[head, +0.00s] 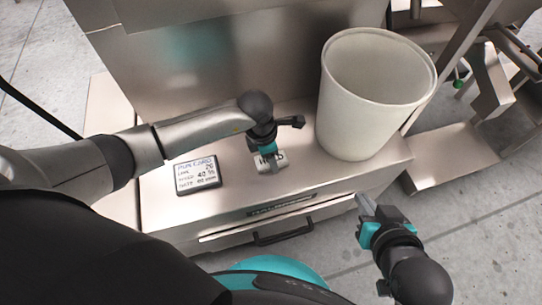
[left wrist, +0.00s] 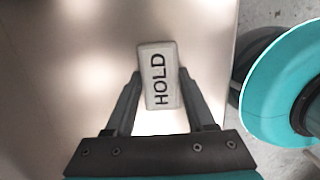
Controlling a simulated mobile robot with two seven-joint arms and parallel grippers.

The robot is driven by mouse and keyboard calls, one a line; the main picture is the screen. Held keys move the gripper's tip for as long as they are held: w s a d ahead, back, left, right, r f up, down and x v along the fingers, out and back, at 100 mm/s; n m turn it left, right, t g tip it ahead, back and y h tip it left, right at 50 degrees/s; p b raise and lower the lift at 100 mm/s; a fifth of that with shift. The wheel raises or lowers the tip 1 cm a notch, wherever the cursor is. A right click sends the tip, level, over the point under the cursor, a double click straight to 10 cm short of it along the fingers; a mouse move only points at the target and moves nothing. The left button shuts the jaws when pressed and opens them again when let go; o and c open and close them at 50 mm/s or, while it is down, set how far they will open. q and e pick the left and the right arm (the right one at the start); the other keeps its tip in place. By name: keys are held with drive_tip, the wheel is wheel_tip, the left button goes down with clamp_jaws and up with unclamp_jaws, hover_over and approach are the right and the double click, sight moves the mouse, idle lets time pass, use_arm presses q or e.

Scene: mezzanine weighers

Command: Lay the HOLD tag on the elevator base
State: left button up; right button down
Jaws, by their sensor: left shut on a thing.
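The HOLD tag (head: 271,162) is a small pale block with dark letters, over the top of a steel cabinet. My left gripper (head: 268,155) is shut on it, pointing down. In the left wrist view the tag (left wrist: 159,78) sits between the two fingers, its word reading upward. I cannot tell whether it touches the steel below. My right gripper (head: 364,205) is in front of the cabinet, apart from it; its finger gap is unclear. A low steel plate (head: 450,157) under the machine frame at the right may be the elevator base; no label shows.
A large white bin (head: 363,120) stands on the cabinet top, right of the tag. A dark-framed card (head: 197,175) lies to the tag's left. The cabinet (head: 340,183) has a front drawer with a dark handle (head: 283,232). Steel framework (head: 490,85) rises at the right.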

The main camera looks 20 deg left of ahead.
use_arm(q)
drive_tip(key=shift+f, duration=0.1)
drive_tip(key=shift+f, duration=0.1)
drive_tip(key=o, duration=1.3)
drive_tip(key=shift+o, duration=0.2)
